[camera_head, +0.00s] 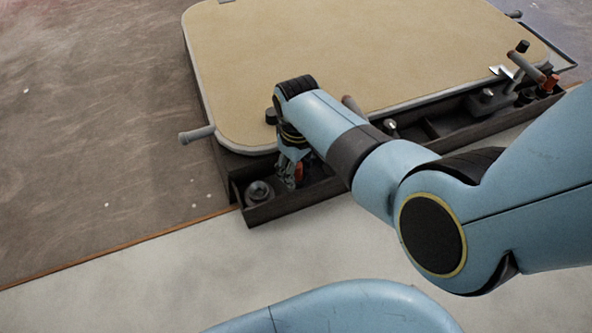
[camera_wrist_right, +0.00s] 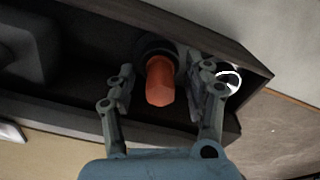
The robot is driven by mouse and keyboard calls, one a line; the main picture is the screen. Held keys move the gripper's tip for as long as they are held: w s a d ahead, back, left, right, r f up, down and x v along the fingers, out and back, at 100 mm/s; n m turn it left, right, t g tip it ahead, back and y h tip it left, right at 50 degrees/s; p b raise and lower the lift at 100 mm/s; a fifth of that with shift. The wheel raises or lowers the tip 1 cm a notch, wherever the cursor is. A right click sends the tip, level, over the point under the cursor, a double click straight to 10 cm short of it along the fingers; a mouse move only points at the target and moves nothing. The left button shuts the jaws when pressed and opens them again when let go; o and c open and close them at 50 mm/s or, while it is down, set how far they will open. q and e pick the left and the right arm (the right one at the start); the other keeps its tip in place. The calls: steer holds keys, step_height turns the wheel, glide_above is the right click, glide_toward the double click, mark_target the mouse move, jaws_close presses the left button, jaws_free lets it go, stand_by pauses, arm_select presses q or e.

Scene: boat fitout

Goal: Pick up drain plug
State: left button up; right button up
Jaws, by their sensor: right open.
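An orange piece with a faceted end and a dark round collar (camera_wrist_right: 160,80), which looks like the drain plug, sits in the dark tray (camera_wrist_right: 70,118). In the right wrist view my right gripper (camera_wrist_right: 166,84) is open, with one finger on each side of the orange piece. A gap shows on the left; the right finger is closer, and I cannot tell whether it touches. My left gripper is not in view.
A round grey fitting (camera_head: 258,191) stands in the tray's left end, close to my right gripper; its bright ring (camera_wrist_right: 229,81) shows in the wrist view. A tan board (camera_head: 360,50) with a grey handle (camera_head: 197,134) lies behind the tray. Several fittings (camera_head: 488,98) fill its right end.

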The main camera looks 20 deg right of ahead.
steer(key=shift+c, duration=0.4)
jaws_close()
